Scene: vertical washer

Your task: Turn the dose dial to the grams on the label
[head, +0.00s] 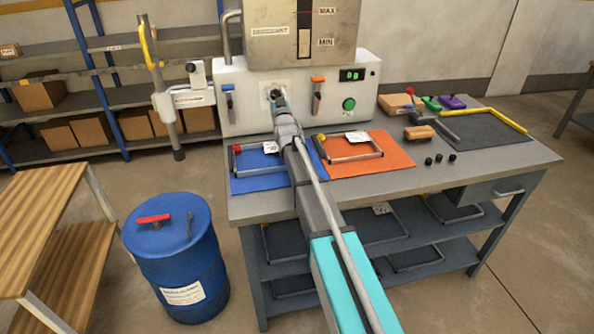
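A pale machine panel (245,114) stands on the grey bench under a metal tank. My gripper (277,95) reaches the panel's left half at a small light plate (266,98). A dark round part, possibly the dose dial, is there, mostly hidden by the gripper. I cannot tell whether the gripper touches it or whether its fingers are open or shut. A small green display (352,75) sits at the panel's upper right, its digits too small to read surely. White labels lie on the left basket (271,147) and right basket (357,137); their text is unreadable.
A blue lever (230,104) and an orange lever (317,96) flank the plate. A green button (349,104) is to the right. Blue mat (262,183) and orange mat (390,155) lie in front. A blue drum (181,252) stands left of the bench.

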